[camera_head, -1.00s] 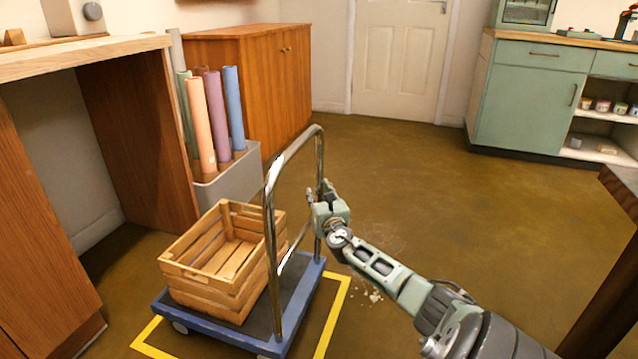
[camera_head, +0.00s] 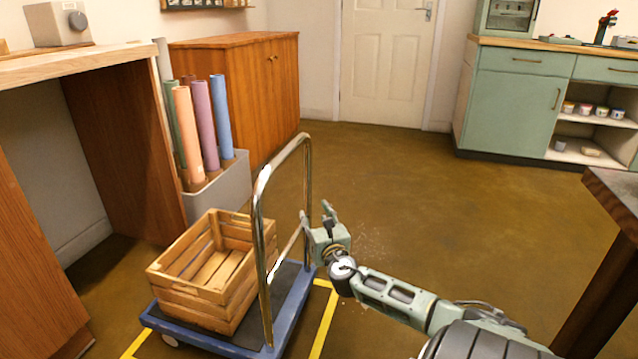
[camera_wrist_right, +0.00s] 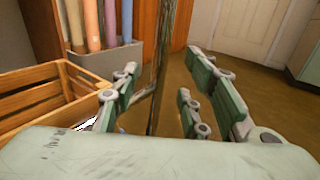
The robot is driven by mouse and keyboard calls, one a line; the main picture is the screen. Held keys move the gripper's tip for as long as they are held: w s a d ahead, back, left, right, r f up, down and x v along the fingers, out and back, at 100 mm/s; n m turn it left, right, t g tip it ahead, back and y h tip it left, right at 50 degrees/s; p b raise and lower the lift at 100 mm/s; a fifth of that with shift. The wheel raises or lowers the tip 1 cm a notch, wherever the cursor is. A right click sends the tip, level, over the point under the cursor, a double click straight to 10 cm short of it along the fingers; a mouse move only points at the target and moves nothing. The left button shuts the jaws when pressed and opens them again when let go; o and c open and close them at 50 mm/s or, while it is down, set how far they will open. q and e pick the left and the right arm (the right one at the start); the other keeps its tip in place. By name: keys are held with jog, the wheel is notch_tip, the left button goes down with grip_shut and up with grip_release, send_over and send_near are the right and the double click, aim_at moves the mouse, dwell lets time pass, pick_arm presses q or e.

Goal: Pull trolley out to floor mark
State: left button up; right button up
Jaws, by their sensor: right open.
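The trolley (camera_head: 290,309) has a blue deck and a chrome hoop handle. It stands inside the yellow floor mark (camera_head: 328,320), whose lines show along its right and near left sides. A slatted wooden crate (camera_head: 190,299) sits on the deck. My right gripper (camera_head: 316,213) is open beside the handle's far right post, about halfway up. In the right wrist view a handle post (camera_wrist_right: 160,60) appears between the spread fingers (camera_wrist_right: 162,88). I cannot tell whether it is within their reach or beyond the tips. My left gripper is not in view.
A grey bin (camera_head: 226,186) of coloured rolls and a wooden cabinet (camera_head: 240,90) stand behind the trolley. A wooden desk (camera_head: 100,62) is at left. A dark table edge (camera_head: 612,195) juts in at right. The floor (camera_head: 410,205) toward the door is clear.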

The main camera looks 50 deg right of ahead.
jog(key=shift+v, duration=1.95)
